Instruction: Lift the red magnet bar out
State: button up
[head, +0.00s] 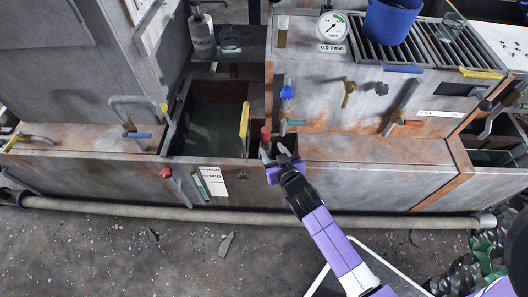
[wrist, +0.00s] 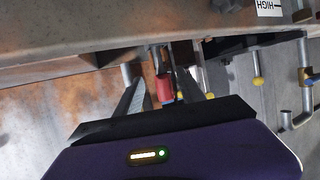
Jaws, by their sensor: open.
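The red magnet bar (head: 265,134) stands upright at the right end of the open tank in the head view, with its red top showing. In the wrist view its red part (wrist: 165,88) is between the two dark fingers. My gripper (head: 274,152) is open, with a finger on either side of the bar, and gaps seem to remain. Its fingers also show in the wrist view (wrist: 160,82). The lower part of the bar is hidden by my gripper and the tank edge.
The open tank (head: 212,112) with dark liquid lies left of the bar, with a yellow strip (head: 244,119) on its right wall. A blue-topped valve (head: 287,91) stands just behind. A blue bucket (head: 390,20) sits on the grate. A pipe (head: 110,209) runs along the front.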

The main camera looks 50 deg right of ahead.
aim_at(265, 128)
jog(key=b+x, duration=0.1)
jog(key=x, duration=0.6)
jog(key=shift+w+b, duration=0.25)
jog(key=shift+b, duration=0.15)
grip_shut()
jog(key=shift+r, duration=0.1)
jog(key=shift+r+p, duration=2.6)
jog(key=shift+r, duration=0.4)
